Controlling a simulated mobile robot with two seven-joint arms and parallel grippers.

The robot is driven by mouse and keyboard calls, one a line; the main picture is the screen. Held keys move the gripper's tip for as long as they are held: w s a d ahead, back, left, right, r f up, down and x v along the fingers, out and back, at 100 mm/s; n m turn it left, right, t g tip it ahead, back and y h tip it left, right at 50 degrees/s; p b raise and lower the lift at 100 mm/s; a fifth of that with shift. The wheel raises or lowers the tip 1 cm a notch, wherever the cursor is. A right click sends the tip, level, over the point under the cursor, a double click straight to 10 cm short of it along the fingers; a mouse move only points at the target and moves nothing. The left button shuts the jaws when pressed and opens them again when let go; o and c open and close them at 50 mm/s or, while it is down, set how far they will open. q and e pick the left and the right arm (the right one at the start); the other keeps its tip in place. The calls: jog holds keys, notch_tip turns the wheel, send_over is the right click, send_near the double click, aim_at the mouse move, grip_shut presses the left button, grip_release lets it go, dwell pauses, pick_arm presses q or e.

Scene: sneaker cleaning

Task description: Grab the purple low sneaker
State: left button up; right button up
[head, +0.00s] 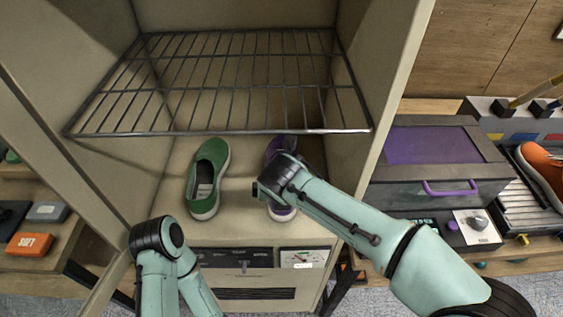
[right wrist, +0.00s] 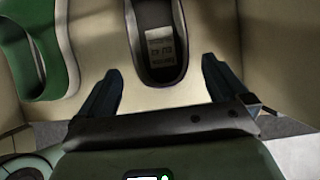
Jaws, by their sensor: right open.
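The purple low sneaker (head: 281,146) stands on the floor of the open cabinet, right of a green sneaker (head: 207,172). My right arm covers its middle in the head view; purple shows above and below the arm. In the right wrist view the sneaker's dark opening with a labelled insole (right wrist: 160,42) lies ahead, between the fingers. My right gripper (right wrist: 161,68) is open and empty, with a finger on each side of the sneaker's near end and gaps to both. My left arm is at the lower left of the head view; its gripper does not show.
A wire rack (head: 225,85) spans the cabinet above the sneakers. Cabinet walls stand on both sides. The green sneaker (right wrist: 35,50) is close on the left in the right wrist view. A purple-lidded box (head: 435,150) and an orange sneaker (head: 545,170) are outside, right.

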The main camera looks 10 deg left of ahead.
jog(key=w+p, duration=0.1)
jog(key=w, duration=0.2)
jog(key=w+a, duration=0.1)
jog(key=w, duration=0.2)
jog(key=w+a+p, duration=0.1)
jog(key=w, duration=0.3)
jog(key=shift+p, duration=0.35)
jog(key=x, duration=0.5)
jog(key=c, duration=1.1)
jog(key=shift+r, duration=0.1)
